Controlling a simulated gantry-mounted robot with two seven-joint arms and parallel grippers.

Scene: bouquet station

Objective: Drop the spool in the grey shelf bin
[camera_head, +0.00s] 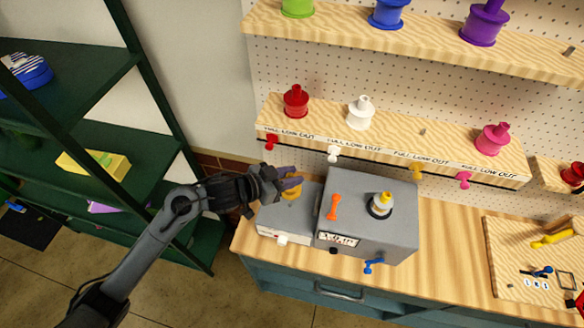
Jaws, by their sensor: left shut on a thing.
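My left gripper (288,181) reaches in from the left and is shut on a yellow-orange spool (292,194), partly hidden by the fingers. The gripper holds it above the left end of the grey machine on the wooden bench. I cannot pick out a grey bin on the dark green shelf rack (150,95) at the left. My right gripper is not in view.
A grey machine (395,225) with an orange lever (333,207) and a spool on top (380,203) stands on the bench. Red (295,102), white (360,112) and pink (492,139) spools line a wall shelf. A yellow bin (95,162) sits on the rack.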

